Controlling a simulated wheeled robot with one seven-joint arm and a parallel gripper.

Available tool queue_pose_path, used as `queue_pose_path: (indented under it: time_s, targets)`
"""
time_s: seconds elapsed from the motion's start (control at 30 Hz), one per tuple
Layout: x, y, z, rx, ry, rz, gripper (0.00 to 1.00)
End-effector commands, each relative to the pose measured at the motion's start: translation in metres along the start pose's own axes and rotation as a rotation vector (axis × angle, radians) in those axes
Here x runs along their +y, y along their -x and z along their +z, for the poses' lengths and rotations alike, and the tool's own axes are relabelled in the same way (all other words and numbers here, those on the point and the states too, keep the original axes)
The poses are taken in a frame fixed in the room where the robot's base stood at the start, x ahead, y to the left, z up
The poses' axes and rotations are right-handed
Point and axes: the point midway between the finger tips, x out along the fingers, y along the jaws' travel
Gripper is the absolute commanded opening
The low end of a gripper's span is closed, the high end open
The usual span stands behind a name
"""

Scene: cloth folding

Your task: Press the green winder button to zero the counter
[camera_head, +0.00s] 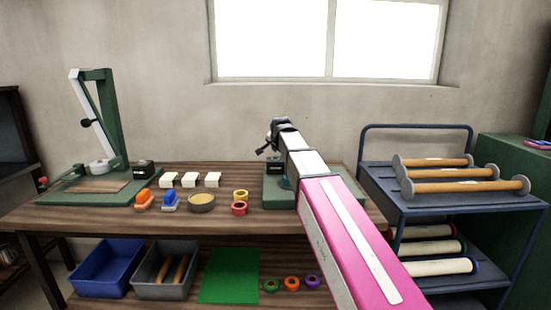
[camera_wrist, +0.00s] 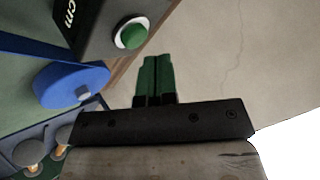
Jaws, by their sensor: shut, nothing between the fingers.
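The green winder button (camera_wrist: 131,36) sits in a pale ring on the face of a dark counter box (camera_wrist: 92,22) marked "cm", at the top of the wrist view. My gripper (camera_wrist: 154,60) is shut and empty. Its green fingertips appear just below and to the right of the button in the wrist view, and I see no contact. The exact gap in depth cannot be told. In the head view my arm hides much of the winder on its green base (camera_head: 276,196), and the button cannot be made out there.
A blue round part (camera_wrist: 70,85) lies near the box in the wrist view. On the wooden table (camera_head: 110,215) stand a green press (camera_head: 107,120), white blocks, a bowl (camera_head: 202,201) and coloured rings. A blue cart (camera_head: 375,178) with rollers stands at the right.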

Motion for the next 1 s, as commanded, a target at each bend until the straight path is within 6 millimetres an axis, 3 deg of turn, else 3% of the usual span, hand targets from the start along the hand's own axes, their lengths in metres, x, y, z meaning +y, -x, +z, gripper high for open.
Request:
queue_pose_path:
  time_s: [1.0]
  targets:
    - [0.0051, -0.0071, 0.0051, 0.000, 0.000, 0.000, 0.00]
